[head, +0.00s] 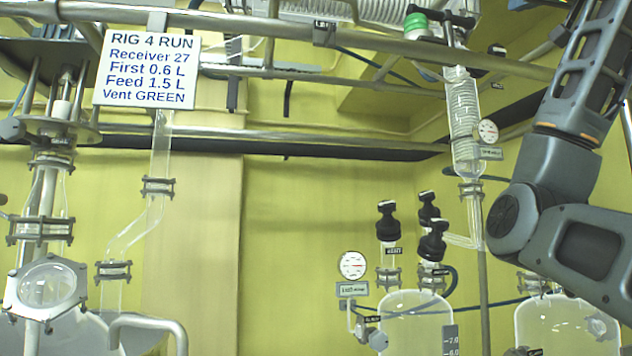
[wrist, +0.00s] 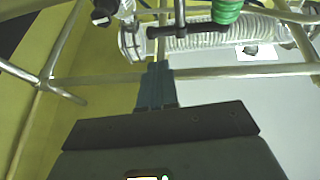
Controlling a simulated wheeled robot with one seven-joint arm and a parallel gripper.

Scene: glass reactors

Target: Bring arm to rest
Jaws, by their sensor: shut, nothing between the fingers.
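My arm (head: 560,180) is raised and bent at the right side of the head view, in front of the glass rig. Its end lies outside that view. My gripper (wrist: 156,70) shows in the wrist view, with its two fingers together and nothing between them. Beyond the fingertips are steel rails and a ribbed glass condenser (wrist: 205,38) with a green cap (wrist: 228,10). The fingers appear apart from these, though the distance is hard to tell.
A sign reading RIG 4 RUN (head: 146,69) hangs at the upper left. The coiled condenser (head: 464,115) stands near my arm, above black-knobbed valves (head: 432,240) and a graduated glass vessel (head: 412,325). Steel rails (head: 300,75) cross the top. A yellow wall (head: 310,215) lies behind.

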